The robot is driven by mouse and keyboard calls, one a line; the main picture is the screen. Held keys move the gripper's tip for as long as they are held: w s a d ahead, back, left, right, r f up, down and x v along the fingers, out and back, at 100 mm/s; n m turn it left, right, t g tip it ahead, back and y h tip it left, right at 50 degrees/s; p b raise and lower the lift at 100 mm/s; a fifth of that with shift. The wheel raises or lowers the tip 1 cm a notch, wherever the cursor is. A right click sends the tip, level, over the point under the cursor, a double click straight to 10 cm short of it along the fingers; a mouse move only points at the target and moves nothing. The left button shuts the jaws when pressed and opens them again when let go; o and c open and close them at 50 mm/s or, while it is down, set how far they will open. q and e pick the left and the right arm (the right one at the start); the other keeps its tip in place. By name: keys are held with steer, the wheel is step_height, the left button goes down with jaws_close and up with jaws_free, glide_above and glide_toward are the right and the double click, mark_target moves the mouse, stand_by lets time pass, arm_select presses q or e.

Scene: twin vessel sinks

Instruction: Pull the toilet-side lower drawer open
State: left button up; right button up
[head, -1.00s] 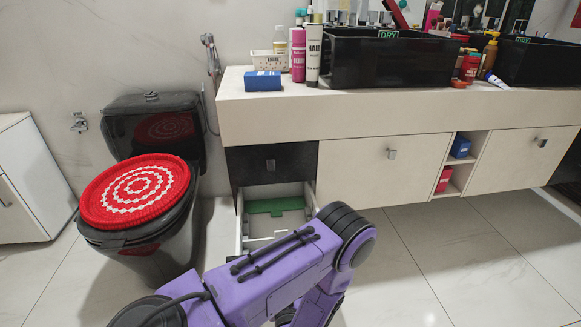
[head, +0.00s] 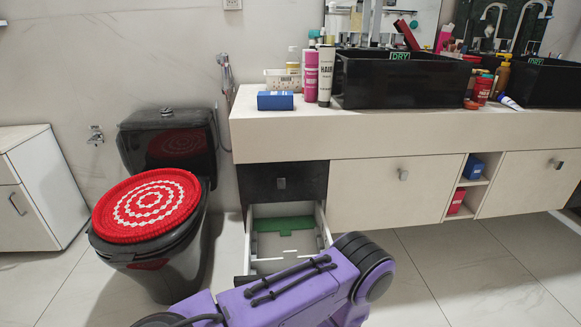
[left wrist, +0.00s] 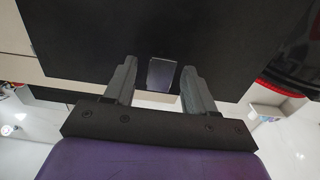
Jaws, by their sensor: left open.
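The toilet-side lower drawer (head: 248,240) stands pulled out below the dark upper drawer (head: 308,181) in the head view. Its pale walls and a green piece inside show; my purple left arm covers most of its front. In the left wrist view its dark front (left wrist: 90,45) fills the upper middle, with a small grey handle (left wrist: 162,73). My left gripper (left wrist: 159,70) is open, with one finger on each side of the handle and gaps on both sides. Its fingers are hidden in the head view. My right gripper is in neither view.
A black toilet (head: 190,245) with a red-and-white cover (head: 150,205) stands left of the drawer. The pale counter (head: 420,130) carries bottles and black sinks. Cabinet doors (head: 390,195) are at the right. Tiled floor (head: 450,270) is clear at the front right.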

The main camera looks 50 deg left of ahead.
arm_select(q)
steer(key=p+v, duration=0.1)
steer(key=v, duration=0.7)
steer(key=shift+s+d, duration=0.25)
steer(key=shift+d, duration=0.05)
